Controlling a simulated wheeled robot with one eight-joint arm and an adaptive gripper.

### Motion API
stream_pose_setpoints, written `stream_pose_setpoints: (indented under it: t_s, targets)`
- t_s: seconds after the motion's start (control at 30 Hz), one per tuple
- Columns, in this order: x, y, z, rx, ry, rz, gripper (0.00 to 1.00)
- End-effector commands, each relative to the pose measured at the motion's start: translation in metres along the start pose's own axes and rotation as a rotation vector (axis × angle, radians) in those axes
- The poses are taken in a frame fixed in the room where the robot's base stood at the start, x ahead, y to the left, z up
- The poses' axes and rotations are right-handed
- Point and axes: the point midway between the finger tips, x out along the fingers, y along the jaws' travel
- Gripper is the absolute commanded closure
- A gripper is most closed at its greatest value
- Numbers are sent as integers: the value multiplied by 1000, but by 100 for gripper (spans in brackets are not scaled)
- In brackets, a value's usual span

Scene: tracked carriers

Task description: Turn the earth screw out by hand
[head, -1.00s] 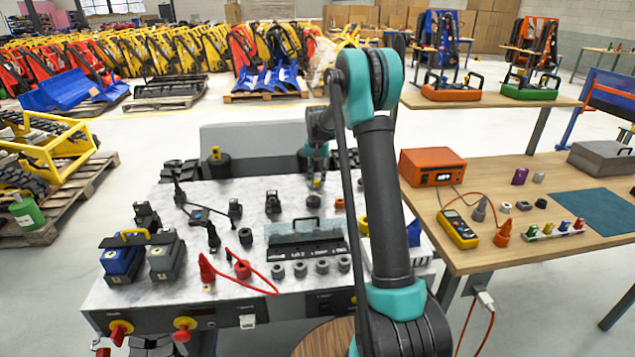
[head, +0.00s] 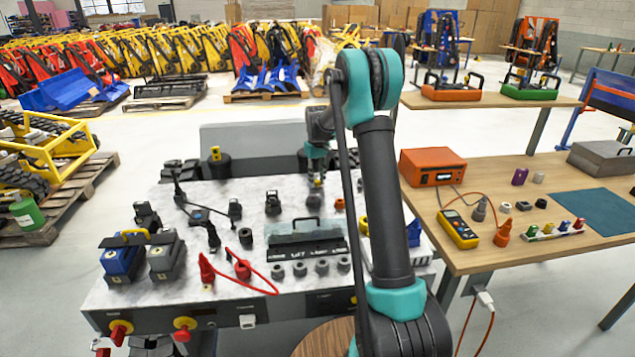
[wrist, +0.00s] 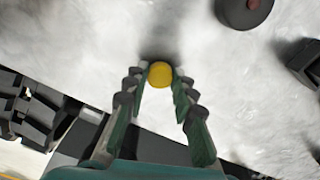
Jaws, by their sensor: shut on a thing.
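A small yellow round knob (wrist: 160,74), which looks like the earth screw's head, sits between my fingertips in the wrist view. My gripper (wrist: 160,80) is shut on it, with a finger on either side, pointing down at the pale marbled top. In the head view my gripper (head: 316,187) is at the far part of the bench top (head: 345,190), small and partly dark. The screw's shank and whatever it sits in are hidden beneath the yellow head.
In the wrist view a dark round piece (wrist: 243,10) and a black block (wrist: 305,62) stand apart from my fingers. In the head view a clear-covered black unit (head: 306,240) stands nearer, with several grey rings before it. A red lead (head: 250,278) lies at front.

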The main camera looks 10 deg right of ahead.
Motion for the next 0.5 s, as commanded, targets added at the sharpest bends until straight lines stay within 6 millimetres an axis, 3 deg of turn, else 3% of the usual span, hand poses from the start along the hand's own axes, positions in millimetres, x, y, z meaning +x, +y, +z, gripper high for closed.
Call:
stream_pose_setpoints:
  t_s: [0.5]
  targets:
    - [0,0,0,-605,-1,0,96]
